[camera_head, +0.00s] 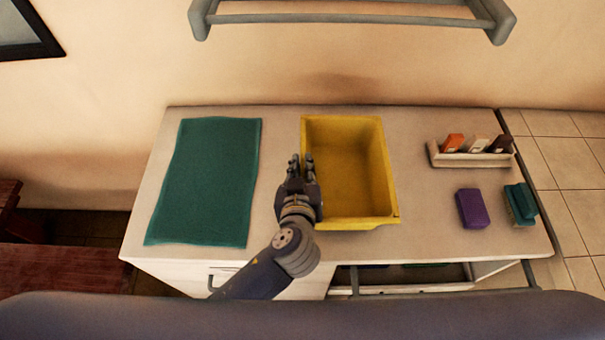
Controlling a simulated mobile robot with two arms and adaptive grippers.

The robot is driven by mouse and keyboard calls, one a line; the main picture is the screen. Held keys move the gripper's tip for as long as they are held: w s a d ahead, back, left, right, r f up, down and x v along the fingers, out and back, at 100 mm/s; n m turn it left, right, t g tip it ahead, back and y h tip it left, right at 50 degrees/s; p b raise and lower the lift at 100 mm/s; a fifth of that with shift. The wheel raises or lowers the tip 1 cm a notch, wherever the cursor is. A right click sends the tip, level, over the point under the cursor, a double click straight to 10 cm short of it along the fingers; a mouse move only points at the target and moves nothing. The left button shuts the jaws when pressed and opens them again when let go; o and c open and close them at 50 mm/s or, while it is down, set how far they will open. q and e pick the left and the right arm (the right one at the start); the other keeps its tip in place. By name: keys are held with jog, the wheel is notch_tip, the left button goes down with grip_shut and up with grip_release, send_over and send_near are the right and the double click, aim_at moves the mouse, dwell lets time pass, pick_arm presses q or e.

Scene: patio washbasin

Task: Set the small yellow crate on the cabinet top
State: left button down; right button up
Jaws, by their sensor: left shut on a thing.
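My right gripper is not in view.
A green mat (205,180) lies at the cabinet's left. At the right are a holder (470,160) with several small items, a purple block (472,209) and a green brush or sponge (521,204). A grey rail (345,18) is on the wall above.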

pick_arm(q)
notch_tip(320, 180, down, 3)
jog(key=shift+b, duration=0.75)
jog(key=c, duration=1.6)
grip_release()
jog(key=shift+s, duration=0.1)
jog(key=p+v, duration=0.2)
jog(key=v, duration=0.8)
jog(key=shift+s+r, duration=0.2)
jog(key=shift+s, duration=0.15)
jog(key=shift+s+r, duration=0.25)
jog(key=shift+s, duration=0.25)
